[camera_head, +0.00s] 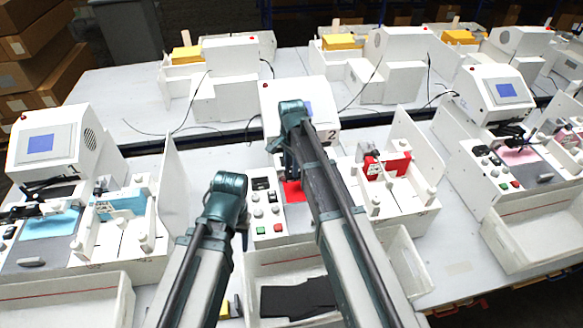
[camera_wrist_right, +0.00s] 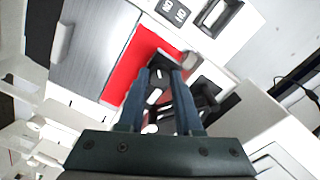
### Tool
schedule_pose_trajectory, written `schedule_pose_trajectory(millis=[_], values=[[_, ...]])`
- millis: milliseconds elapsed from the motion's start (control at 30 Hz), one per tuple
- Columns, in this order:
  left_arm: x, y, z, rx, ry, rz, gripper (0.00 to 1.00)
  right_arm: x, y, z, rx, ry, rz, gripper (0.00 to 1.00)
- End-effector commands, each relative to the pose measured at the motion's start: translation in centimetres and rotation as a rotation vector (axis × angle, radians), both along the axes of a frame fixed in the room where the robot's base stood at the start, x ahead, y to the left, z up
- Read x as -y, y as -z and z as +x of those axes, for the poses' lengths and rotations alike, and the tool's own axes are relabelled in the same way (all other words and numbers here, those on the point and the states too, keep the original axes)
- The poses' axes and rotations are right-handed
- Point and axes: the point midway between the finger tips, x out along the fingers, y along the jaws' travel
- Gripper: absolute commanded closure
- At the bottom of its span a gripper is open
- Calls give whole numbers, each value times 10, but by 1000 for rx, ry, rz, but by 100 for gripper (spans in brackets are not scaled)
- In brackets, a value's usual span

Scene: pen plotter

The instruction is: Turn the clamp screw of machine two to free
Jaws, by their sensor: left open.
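Machine two (camera_head: 331,135), white with a blue screen and a "2" on its front, stands in the middle of the near row. My right gripper reaches down over its red sheet (camera_head: 293,192), and my right arm hides much of the machine. In the right wrist view the fingers of my right gripper (camera_wrist_right: 164,70) are close together over dark and pale parts beside the red sheet (camera_wrist_right: 136,68). I cannot make out the clamp screw or whether they grip it. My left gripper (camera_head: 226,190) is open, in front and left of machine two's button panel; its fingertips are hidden.
Machine two's panel (camera_head: 266,212) has green and red buttons. Its side unit (camera_head: 400,205) holds a red block. A white bin (camera_head: 262,290) with dark material stands in front. Similar machines stand left (camera_head: 55,150) and right (camera_head: 503,95), with upright white partitions between.

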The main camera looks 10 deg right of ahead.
Motion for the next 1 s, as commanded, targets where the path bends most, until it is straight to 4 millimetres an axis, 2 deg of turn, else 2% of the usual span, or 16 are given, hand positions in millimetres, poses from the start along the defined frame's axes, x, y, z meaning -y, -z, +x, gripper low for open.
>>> schedule_pose_trajectory(millis=[33, 133, 167, 567, 767, 1000], values=[[0, 0, 0, 0, 0, 0, 48, 0, 0, 0, 0, 0, 0, 79], [0, 0, 0, 0, 0, 0, 48, 0, 0, 0, 0, 0, 0, 97], [0, 0, 0, 0, 0, 0, 48, 0, 0, 0, 0, 0, 0, 100], [0, 0, 0, 0, 0, 0, 48, 0, 0, 0, 0, -45, 0, 100], [0, 0, 0, 0, 0, 0, 48, 0, 0, 0, 0, -169, 0, 100], [0, 0, 0, 0, 0, 0, 48, 0, 0, 0, 0, -391, 0, 100]])
